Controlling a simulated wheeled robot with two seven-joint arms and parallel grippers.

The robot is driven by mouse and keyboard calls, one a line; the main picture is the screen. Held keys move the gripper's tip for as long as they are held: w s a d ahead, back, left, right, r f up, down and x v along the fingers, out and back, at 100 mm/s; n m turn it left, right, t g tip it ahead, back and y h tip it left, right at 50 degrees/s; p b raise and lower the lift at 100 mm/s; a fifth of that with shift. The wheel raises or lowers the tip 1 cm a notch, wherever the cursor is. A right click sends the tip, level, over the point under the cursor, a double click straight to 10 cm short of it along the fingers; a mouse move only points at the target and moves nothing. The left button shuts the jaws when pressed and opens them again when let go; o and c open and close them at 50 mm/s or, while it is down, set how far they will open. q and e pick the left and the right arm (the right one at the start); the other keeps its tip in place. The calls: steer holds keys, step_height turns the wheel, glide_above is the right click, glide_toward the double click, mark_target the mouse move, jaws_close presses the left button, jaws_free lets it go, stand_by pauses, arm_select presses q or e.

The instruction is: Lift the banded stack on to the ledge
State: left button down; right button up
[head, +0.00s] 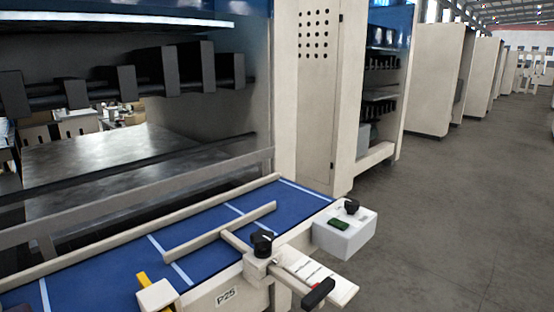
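I see no banded stack in the head view. Neither of my grippers is in view. A long blue surface with white cross lines and pale rails (100,268) runs along the front of the machine. It may be the ledge, but I cannot tell for sure. No stack lies on the part of it that shows; its left end runs out of the picture.
On the blue surface's front edge are a pale block (157,295) beside a yellow strip, a black knob (262,242), and a black-ended lever (318,292). A white control box (345,232) stands at its right end. Grey floor (460,210) on the right is clear.

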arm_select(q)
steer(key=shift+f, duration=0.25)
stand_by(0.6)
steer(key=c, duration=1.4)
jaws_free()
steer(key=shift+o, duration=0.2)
